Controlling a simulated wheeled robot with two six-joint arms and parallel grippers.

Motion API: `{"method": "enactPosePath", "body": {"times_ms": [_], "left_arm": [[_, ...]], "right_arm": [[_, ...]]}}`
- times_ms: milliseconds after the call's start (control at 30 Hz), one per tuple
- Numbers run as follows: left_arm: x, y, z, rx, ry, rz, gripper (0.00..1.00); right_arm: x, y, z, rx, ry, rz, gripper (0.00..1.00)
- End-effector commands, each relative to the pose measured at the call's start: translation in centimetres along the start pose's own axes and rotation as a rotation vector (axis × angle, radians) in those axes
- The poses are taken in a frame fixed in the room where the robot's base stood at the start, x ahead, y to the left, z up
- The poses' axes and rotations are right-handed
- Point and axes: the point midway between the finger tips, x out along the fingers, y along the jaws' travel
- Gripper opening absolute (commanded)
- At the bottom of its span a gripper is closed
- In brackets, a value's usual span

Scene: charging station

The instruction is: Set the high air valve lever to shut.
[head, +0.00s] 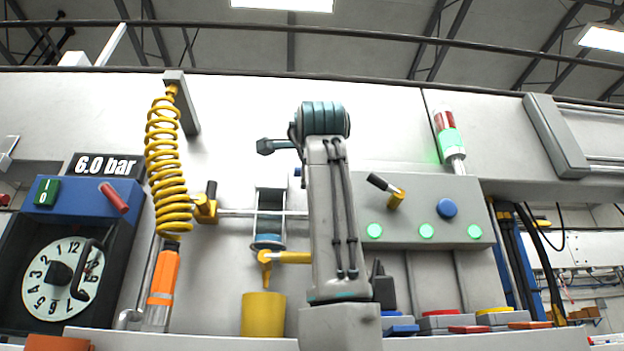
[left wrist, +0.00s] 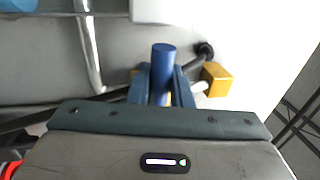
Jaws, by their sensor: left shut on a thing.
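In the left wrist view my left gripper (left wrist: 160,90) is shut on a blue cylindrical handle (left wrist: 163,58), with a little yellow showing behind the fingers. A yellow block (left wrist: 217,78) and a black knob (left wrist: 205,50) sit to the right of it. In the head view a yellow valve (head: 205,208) with a short dark lever (head: 211,189) stands on a horizontal pipe, left of my arm. Another yellow fitting (head: 267,258) is lower down. I cannot tell which fitting the gripped handle belongs to. My arm stands in the middle and hides what is behind it. My right gripper is not visible.
A coiled yellow hose (head: 168,165) hangs at the left near a dial (head: 62,275). A red and green beacon (head: 449,135) stands above.

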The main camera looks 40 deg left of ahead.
Motion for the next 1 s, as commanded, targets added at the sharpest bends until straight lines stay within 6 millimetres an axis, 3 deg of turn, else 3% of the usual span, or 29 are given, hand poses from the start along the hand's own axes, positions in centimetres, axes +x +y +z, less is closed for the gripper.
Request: {"method": "enactPosePath", "body": {"times_ms": [500, 533, 600, 1000], "left_arm": [[0.00, -0.51, 0.18, 0.017, 0.004, -0.009, 0.00], [0.00, -0.52, 0.19, 0.017, 0.004, -0.009, 0.22], [-0.01, -0.51, 0.19, 0.017, 0.004, -0.009, 0.36], [-0.83, -0.10, 0.03, 0.017, 0.005, -0.005, 0.38]], "right_arm": [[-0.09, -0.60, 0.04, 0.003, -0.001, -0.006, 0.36], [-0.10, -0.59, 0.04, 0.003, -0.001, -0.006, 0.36], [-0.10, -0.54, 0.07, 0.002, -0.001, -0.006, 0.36], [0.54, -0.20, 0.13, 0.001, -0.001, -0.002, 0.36]]}}
